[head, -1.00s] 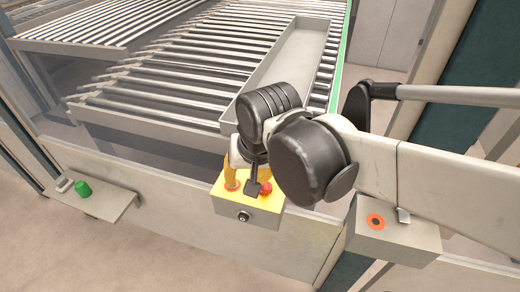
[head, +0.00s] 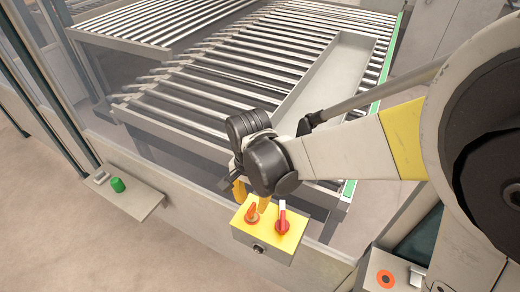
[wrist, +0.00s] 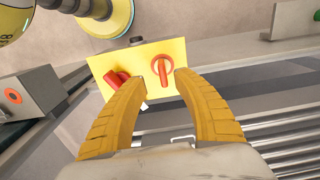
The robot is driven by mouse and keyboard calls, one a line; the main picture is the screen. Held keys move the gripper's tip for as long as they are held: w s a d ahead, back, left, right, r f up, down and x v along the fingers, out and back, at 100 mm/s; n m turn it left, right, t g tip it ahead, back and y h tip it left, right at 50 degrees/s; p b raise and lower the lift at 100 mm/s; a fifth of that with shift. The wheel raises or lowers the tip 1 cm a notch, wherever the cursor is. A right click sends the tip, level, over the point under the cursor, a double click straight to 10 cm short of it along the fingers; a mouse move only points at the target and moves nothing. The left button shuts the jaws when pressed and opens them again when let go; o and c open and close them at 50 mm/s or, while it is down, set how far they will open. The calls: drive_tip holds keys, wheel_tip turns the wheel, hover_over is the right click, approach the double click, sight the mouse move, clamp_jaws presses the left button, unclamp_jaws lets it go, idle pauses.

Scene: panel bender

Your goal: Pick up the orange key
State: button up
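The orange key (head: 252,213) stands on the left part of the top of a yellow-faced control box. It also shows in the wrist view (wrist: 162,68), where the box appears turned around. A red switch with a white part (head: 282,222) sits beside it on the same face; in the wrist view it is at the left (wrist: 122,82), partly behind a finger. My gripper (wrist: 160,78) is open, its two yellow fingers apart. The key shows between and just beyond the fingertips; I cannot tell whether they touch it. In the head view my wrist partly hides the fingers.
The control box (head: 262,248) is mounted on a grey ledge. A roller conveyor (head: 220,80) with a long grey tray lies behind it. A green button (head: 118,185) is on a shelf at left. A box with a red-orange ringed button (head: 386,279) is at lower right.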

sight(252, 207)
drive_tip(key=f, duration=0.5)
drive_tip(key=shift+w+a+b, duration=0.15)
drive_tip(key=shift+w+b, duration=0.1)
drive_tip(key=shift+b, duration=0.05)
drive_tip(key=shift+r, duration=0.1)
clamp_jaws()
